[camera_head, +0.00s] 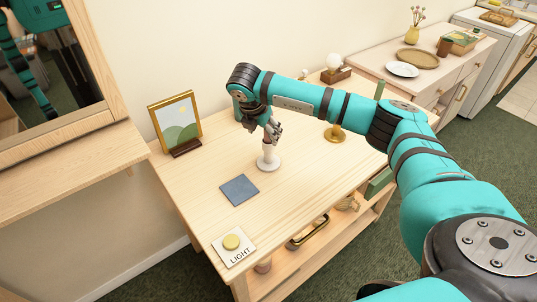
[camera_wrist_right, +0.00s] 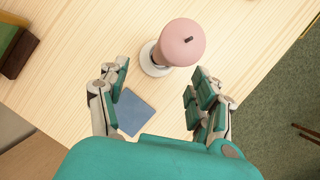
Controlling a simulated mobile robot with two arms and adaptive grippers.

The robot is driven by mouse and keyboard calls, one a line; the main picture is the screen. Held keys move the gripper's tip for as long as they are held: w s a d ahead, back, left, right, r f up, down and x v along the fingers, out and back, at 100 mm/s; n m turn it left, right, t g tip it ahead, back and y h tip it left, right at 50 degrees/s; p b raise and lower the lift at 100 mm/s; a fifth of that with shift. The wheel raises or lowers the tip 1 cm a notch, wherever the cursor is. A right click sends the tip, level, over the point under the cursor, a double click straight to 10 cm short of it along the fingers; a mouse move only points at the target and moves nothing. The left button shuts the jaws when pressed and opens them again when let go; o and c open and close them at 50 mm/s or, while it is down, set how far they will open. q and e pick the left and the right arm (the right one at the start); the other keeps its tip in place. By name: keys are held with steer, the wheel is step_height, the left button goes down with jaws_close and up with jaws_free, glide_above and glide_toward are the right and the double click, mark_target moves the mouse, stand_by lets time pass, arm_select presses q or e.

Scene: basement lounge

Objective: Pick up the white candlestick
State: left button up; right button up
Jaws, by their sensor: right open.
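The white candlestick (camera_head: 267,162) stands upright on the wooden table, with a pink candle in it. In the right wrist view the pink candle (camera_wrist_right: 182,44) is seen from above and hides most of the candlestick; part of the white base (camera_wrist_right: 150,62) shows. My right gripper (camera_head: 272,132) is above the candlestick, close to the candle's top. In the wrist view its two fingers (camera_wrist_right: 158,80) are spread and empty, with the candle just beyond the fingertips. Whether a finger touches it I cannot tell. My left gripper is not in view.
A framed picture (camera_head: 177,126) stands at the table's back left. A blue-grey square (camera_head: 239,189) lies nearby, and a LIGHT button plate (camera_head: 232,246) is at the front. A brass holder (camera_head: 335,134) stands to the right. A mirror (camera_head: 48,65) hangs at the left. The table's front left is mostly clear.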

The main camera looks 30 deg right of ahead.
mark_target(266, 138)
steer(key=shift+d+f+p, duration=0.25)
steer(key=shift+f+p, duration=0.1)
steer(key=shift+f, duration=0.1)
steer(key=p+x, duration=0.1)
steer(key=x, duration=0.2)
steer(key=shift+d+f, duration=0.1)
steer(key=shift+f, duration=0.25)
steer(key=shift+w+d+f, duration=0.15)
steer(key=shift+f, duration=0.25)
steer(key=shift+r, duration=0.1)
jaws_close()
